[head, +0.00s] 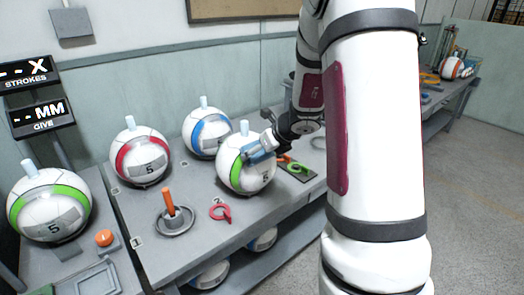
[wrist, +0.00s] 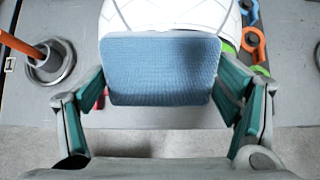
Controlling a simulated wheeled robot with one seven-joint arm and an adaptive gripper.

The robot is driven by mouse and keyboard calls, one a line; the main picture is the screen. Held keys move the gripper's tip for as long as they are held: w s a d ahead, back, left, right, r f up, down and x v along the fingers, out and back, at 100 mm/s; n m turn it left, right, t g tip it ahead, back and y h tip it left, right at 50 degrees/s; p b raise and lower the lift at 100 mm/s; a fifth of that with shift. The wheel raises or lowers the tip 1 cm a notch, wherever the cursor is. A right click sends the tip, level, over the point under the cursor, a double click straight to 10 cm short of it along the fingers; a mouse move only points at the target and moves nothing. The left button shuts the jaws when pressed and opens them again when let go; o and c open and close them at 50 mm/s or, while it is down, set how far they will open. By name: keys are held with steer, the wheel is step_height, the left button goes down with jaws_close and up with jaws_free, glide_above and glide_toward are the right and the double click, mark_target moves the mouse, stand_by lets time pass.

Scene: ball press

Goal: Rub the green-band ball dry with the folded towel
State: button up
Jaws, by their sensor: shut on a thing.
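My gripper (head: 263,146) is shut on the folded blue towel (wrist: 162,70), which fills the space between the fingers in the wrist view. In the head view the towel (head: 261,155) lies over the upper right side of a white ball with a green band (head: 237,177) on the bench. The ball (wrist: 170,15) also shows behind the towel in the wrist view, mostly hidden by it. The towel looks against the ball or very near; I cannot tell whether they touch. A second green-band ball (head: 50,229) sits at the far left.
A red-band ball (head: 140,157) and a blue-band ball (head: 208,133) stand behind on the bench (head: 185,251). An orange-handled tool in a round base (head: 172,213) and a red ring-shaped piece (head: 220,212) lie in front. Green and orange pieces (head: 291,164) lie right of the ball.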

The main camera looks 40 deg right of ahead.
steer(key=shift+r, duration=0.1)
steer(key=p+v, duration=0.3)
steer(key=v, duration=0.3)
stand_by(0.6)
stand_by(0.4)
steer(key=a+r+n+y+p, duration=0.1)
steer(key=a+r+p, duration=0.1)
steer(key=a, duration=0.9)
steer(key=w+a+r+n+y+p, duration=0.1)
steer(key=a+r, duration=0.3)
steer(key=a, duration=0.8)
steer(key=shift+w+a+r+n+p, duration=0.2)
steer(key=shift+w+n+p, duration=0.1)
steer(key=shift+n+p, duration=0.25)
steer(key=shift+w, duration=0.1)
